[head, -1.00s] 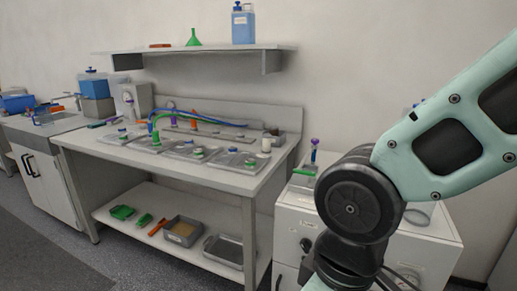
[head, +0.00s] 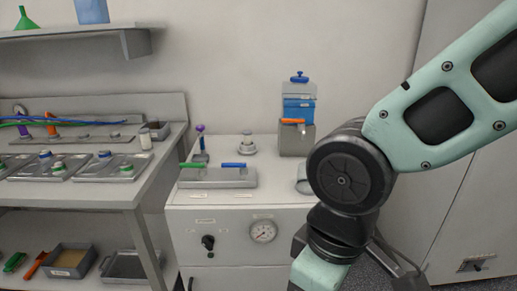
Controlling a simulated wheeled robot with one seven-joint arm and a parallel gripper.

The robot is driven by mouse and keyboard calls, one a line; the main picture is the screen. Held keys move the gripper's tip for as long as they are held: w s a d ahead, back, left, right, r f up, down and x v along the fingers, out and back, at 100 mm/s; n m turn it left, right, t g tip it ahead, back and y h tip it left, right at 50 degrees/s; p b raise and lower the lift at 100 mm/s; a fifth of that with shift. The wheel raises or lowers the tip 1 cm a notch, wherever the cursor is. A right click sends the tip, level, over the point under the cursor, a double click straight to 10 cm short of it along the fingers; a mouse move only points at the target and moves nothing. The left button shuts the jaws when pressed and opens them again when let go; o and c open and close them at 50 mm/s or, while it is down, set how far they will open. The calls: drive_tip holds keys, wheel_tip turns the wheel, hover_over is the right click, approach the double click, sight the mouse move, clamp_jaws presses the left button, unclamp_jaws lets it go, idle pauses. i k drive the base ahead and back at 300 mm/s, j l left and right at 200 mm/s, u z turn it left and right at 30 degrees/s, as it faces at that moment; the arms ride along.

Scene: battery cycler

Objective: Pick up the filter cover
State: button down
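I cannot tell for sure which thing is the filter cover. On the white cabinet (head: 245,279) a small round metal fitting with a raised knob (head: 247,145) stands near the back wall. A flat grey block with a green handle and a blue handle (head: 217,180) lies at the front left of the cabinet top. A grey round-edged part (head: 303,181) at the right is partly hidden by my arm. My gripper is out of view; only my arm's links and a dark joint show at the right.
A stack of grey and blue containers with an orange tap (head: 297,139) stands at the cabinet's back. A purple-topped tool (head: 201,139) stands at its left. A bench with several metal trays (head: 110,174) is left. A gauge (head: 262,231) and black knob (head: 208,242) are on the cabinet front.

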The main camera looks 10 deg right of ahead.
sight(302, 186)
drive_tip(key=z, duration=0.35)
drive_tip(key=i+j+u, duration=0.2)
drive_tip(key=i+j, duration=0.3)
drive_tip(key=i+j+u, duration=0.2)
drive_tip(key=i+j, duration=0.2)
drive_tip(key=i, duration=0.15)
